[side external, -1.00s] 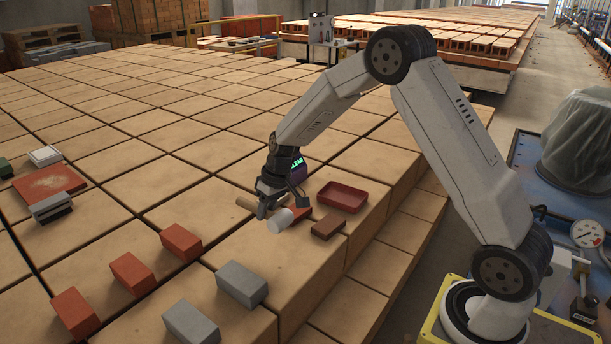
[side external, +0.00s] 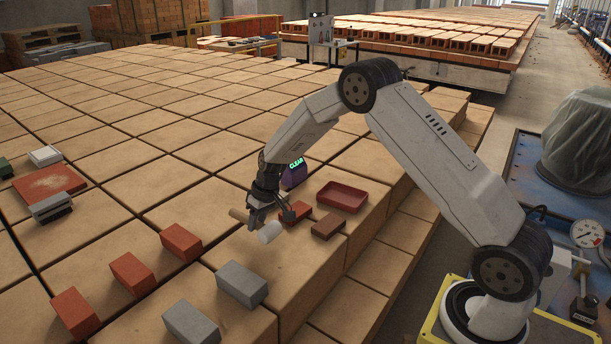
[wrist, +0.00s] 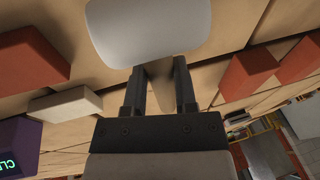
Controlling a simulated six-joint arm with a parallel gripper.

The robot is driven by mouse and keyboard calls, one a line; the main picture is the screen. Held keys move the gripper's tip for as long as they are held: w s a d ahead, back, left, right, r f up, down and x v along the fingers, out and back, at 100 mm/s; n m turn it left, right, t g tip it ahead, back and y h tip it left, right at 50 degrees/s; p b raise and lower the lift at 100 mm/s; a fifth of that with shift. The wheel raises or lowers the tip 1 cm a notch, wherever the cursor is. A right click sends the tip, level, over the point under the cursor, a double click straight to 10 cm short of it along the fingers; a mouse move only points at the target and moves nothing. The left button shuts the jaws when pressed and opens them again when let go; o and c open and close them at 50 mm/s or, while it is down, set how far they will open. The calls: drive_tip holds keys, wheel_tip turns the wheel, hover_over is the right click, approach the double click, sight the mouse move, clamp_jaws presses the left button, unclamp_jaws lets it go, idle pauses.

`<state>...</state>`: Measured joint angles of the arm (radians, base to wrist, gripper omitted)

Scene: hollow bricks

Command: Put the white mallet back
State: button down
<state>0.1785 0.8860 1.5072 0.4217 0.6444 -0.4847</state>
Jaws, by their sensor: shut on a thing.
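The white mallet has a pale rounded head (side external: 270,232) and a tan handle (side external: 239,215). My gripper (side external: 257,217) is shut on the handle, close behind the head, and holds the mallet level near the front of the tan block surface. I cannot tell whether the mallet touches that surface. In the wrist view the white head (wrist: 150,30) fills the top middle, and the handle shows between the two dark fingers of my gripper (wrist: 160,88).
A red brick (side external: 296,210), a brown brick (side external: 328,226) and an empty red tray (side external: 342,196) stand right of my gripper. A purple unit (side external: 294,177) reading "CLEAR" is behind. A grey brick (side external: 242,284) and red bricks (side external: 181,242) lie nearer left.

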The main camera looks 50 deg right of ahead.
drive_tip(key=shift+f, duration=1.05)
drive_tip(key=shift+f, duration=0.1)
drive_tip(key=shift+c, duration=2)
unclamp_jaws()
drive_tip(key=v, duration=1.2)
drive_tip(key=shift+a, duration=0.15)
